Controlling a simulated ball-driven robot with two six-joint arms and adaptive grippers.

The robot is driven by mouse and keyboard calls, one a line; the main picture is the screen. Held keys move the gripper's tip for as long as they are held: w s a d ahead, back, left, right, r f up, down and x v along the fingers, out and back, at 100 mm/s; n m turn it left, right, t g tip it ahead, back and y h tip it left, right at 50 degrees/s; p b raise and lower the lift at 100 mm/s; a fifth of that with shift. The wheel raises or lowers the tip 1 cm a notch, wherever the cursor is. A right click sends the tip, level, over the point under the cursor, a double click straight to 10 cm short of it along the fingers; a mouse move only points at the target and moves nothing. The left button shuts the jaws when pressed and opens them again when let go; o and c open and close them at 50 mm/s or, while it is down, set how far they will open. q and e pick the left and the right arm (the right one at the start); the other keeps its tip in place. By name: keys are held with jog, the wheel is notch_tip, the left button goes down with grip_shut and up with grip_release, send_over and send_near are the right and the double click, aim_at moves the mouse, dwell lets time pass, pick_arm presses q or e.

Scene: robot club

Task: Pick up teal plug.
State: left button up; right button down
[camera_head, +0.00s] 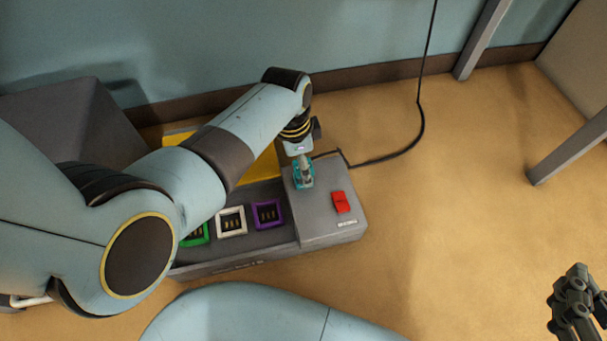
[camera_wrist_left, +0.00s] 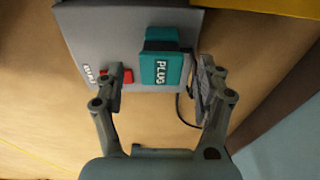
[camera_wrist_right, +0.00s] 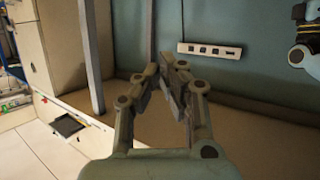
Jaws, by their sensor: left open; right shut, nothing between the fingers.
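My right gripper (camera_head: 574,290) is at the lower right, far from the box. In the right wrist view its fingers (camera_wrist_right: 163,72) are shut and empty.
The box has a red switch (camera_head: 340,202) and purple (camera_head: 268,214), white (camera_head: 231,221) and green (camera_head: 196,235) framed sockets. A black cable (camera_head: 411,146) runs from it to the wall. A yellow surface (camera_head: 262,168) lies behind it.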

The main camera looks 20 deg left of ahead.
pick_arm(q)
notch_tip(320, 180, down, 3)
jog(key=shift+w+d+r+b, duration=0.1)
jog(key=shift+b, duration=0.95)
jog(key=c, duration=1.3)
pick_arm(e)
jog(key=w+r+t+y, duration=0.1)
jog(key=w+r+t, duration=0.2)
jog(key=r, duration=0.4)
jog(key=w+a+r+n+t+y, duration=0.1)
jog(key=w+r+t, duration=0.2)
jog(key=r, duration=0.4)
jog(key=shift+w+a+r+n+t, duration=0.15)
jog(key=shift+w+a+n+t, duration=0.15)
jog(key=shift+w+t, duration=0.1)
